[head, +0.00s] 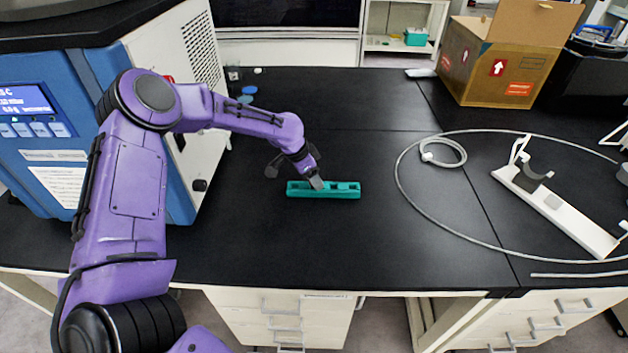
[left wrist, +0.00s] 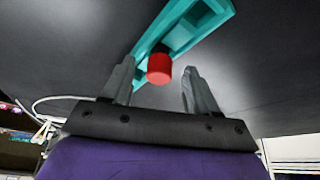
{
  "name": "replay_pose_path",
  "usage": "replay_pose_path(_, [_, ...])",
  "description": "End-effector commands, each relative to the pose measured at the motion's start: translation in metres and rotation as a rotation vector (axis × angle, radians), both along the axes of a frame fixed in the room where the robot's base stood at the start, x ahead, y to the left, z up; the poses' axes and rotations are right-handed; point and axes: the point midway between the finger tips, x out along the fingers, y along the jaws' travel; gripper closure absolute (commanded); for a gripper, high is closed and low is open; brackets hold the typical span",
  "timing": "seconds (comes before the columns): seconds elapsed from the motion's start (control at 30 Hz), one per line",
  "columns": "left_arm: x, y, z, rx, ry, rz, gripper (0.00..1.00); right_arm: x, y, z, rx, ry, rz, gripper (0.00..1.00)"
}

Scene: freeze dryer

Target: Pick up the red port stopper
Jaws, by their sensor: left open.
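The red port stopper (left wrist: 159,67) shows in the left wrist view as a small red cylinder at the edge of a teal rack (left wrist: 195,30). In the head view the rack (head: 345,191) lies on the black bench top, and the stopper cannot be made out there. My left gripper (head: 316,183) is at the rack, pointing down. In the left wrist view its two fingers (left wrist: 159,75) are apart, with the stopper between them in the picture. I cannot tell whether either finger touches it. My right gripper is not in view.
A blue and white machine (head: 60,115) stands at the left. A cardboard box (head: 490,72) is at the back right. A white stand (head: 560,215) and a looped grey hose (head: 405,195) lie at the right. The bench in front of the rack is clear.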

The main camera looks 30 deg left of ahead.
Motion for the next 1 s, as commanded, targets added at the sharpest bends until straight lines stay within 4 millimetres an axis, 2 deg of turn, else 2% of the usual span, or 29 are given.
replay_pose_path(0.23, [0.002, -0.002, -0.003, 0.000, -0.001, -0.002, 0.41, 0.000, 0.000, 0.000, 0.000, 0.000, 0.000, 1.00])
replay_pose_path(0.4, [0.002, -0.002, -0.003, 0.000, -0.001, -0.002, 0.96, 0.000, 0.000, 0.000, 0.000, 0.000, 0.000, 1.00])
replay_pose_path(0.43, [0.002, -0.002, -0.003, 0.000, -0.001, -0.002, 1.00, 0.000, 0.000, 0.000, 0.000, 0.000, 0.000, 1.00])
replay_pose_path(0.77, [0.002, -0.002, 0.001, 0.000, -0.003, -0.001, 1.00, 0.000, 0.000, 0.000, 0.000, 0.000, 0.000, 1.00])
replay_pose_path(0.87, [0.003, -0.002, 0.009, -0.001, -0.004, -0.001, 1.00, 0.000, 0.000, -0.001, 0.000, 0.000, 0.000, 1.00])
replay_pose_path(1.0, [-0.001, -0.001, 0.036, -0.001, -0.006, -0.003, 1.00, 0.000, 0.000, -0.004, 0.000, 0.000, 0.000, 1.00])
